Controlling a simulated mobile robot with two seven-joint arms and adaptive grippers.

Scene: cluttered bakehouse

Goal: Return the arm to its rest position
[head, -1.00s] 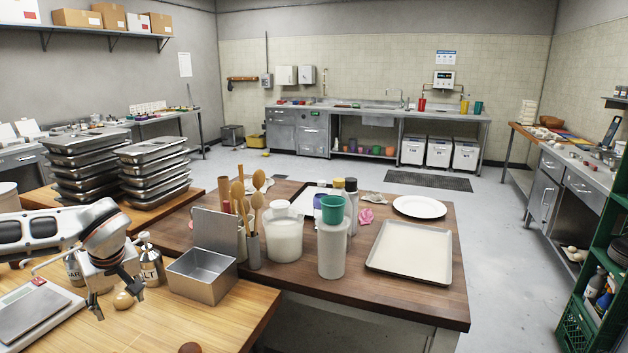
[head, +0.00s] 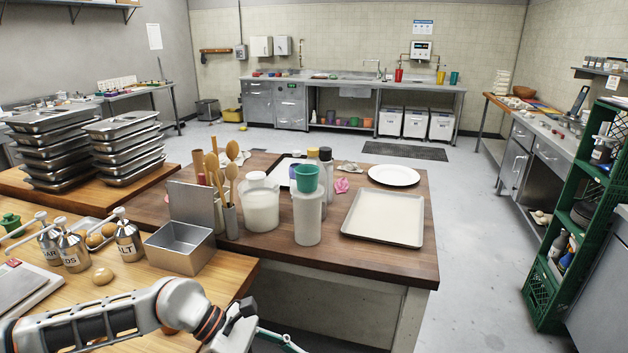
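My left arm comes in from the left along the bottom edge, in front of the wooden worktop (head: 215,290). Its gripper (head: 262,338) is at the bottom, past the worktop's right end and low in front of the dark table. The gripper is partly cut off by the frame, and I cannot see both fingertips or whether it holds anything. A pale brown egg (head: 103,276) lies on the worktop, clear of the arm. A darker brown round thing (head: 170,331) is mostly hidden behind the arm. My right gripper is not in view.
Behind the arm stand metal pump bottles (head: 128,240), an empty loaf tin (head: 180,262) and a scale (head: 22,290). The dark table (head: 385,262) holds a tray (head: 385,220), tubs and a plate (head: 394,175). Grey floor (head: 470,270) is free to the right.

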